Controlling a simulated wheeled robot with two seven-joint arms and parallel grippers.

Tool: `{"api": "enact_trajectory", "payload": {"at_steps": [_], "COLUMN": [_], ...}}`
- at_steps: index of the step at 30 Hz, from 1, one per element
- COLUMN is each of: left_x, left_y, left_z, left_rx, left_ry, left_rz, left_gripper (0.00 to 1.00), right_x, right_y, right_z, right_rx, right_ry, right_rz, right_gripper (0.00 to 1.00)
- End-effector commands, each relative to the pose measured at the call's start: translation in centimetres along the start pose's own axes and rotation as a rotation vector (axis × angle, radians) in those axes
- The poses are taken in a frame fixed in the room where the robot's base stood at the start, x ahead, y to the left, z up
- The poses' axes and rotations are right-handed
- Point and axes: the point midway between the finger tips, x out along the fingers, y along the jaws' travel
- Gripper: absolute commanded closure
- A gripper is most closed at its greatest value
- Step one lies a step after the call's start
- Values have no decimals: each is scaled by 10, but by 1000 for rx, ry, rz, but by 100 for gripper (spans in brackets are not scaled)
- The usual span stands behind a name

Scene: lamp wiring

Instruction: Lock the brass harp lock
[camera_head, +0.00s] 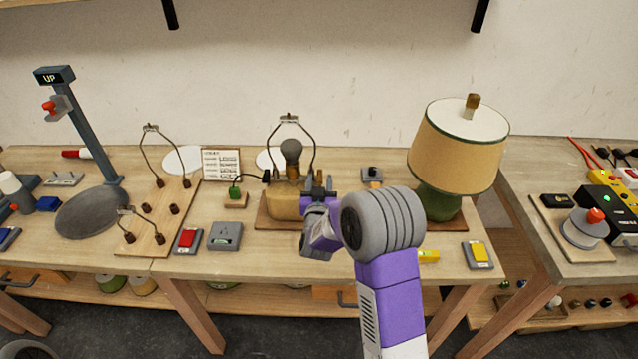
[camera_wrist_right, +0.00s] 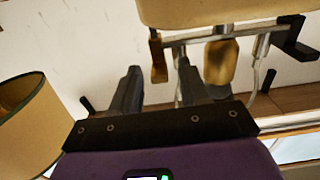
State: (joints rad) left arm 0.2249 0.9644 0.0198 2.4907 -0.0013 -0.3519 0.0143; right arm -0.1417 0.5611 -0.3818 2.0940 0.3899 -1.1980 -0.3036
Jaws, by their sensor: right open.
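The lamp with the bare harp (camera_head: 313,140) stands mid-table, with a cream body (camera_head: 285,205) and a dark bulb (camera_head: 291,150). In the right wrist view, its body (camera_wrist_right: 215,12) is at the top edge, with a metal crossbar below it. A brass piece (camera_wrist_right: 157,62), likely the harp lock, hangs at the crossbar's left end; the brass socket (camera_wrist_right: 220,62) is at the middle. My right gripper (camera_head: 318,193) is at the lamp's right side. In the wrist view its fingers (camera_wrist_right: 160,85) are apart and empty, below the brass piece. My left gripper is out of view.
A shaded lamp (camera_head: 458,150) stands to the right of my right arm. A small card (camera_head: 221,165) and a green-knobbed block (camera_head: 236,198) stand left of the bare lamp. Red (camera_head: 188,240) and grey (camera_head: 226,236) switch boxes lie near the front edge.

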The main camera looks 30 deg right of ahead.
Motion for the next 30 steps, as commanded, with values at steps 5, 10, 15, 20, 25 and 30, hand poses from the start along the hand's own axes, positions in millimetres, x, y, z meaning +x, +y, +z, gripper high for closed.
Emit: {"api": "enact_trajectory", "payload": {"at_steps": [5, 10, 15, 20, 25, 30], "left_x": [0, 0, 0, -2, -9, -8], "left_y": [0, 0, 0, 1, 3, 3], "left_z": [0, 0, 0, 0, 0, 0], "left_rx": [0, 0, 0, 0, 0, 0], "left_ry": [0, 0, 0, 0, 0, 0], "left_rz": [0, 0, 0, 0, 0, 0], "left_gripper": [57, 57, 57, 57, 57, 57], "right_x": [0, 0, 0, 0, 0, 0], "right_y": [0, 0, 0, 0, 0, 0], "right_z": [0, 0, 0, -5, -24, -24], "right_rx": [0, 0, 0, 1, 2, 1], "right_ry": [0, 0, 0, 1, 1, 5], "right_rz": [0, 0, 0, 0, 0, 0], "right_gripper": [77, 100, 100, 100, 100, 100]}}
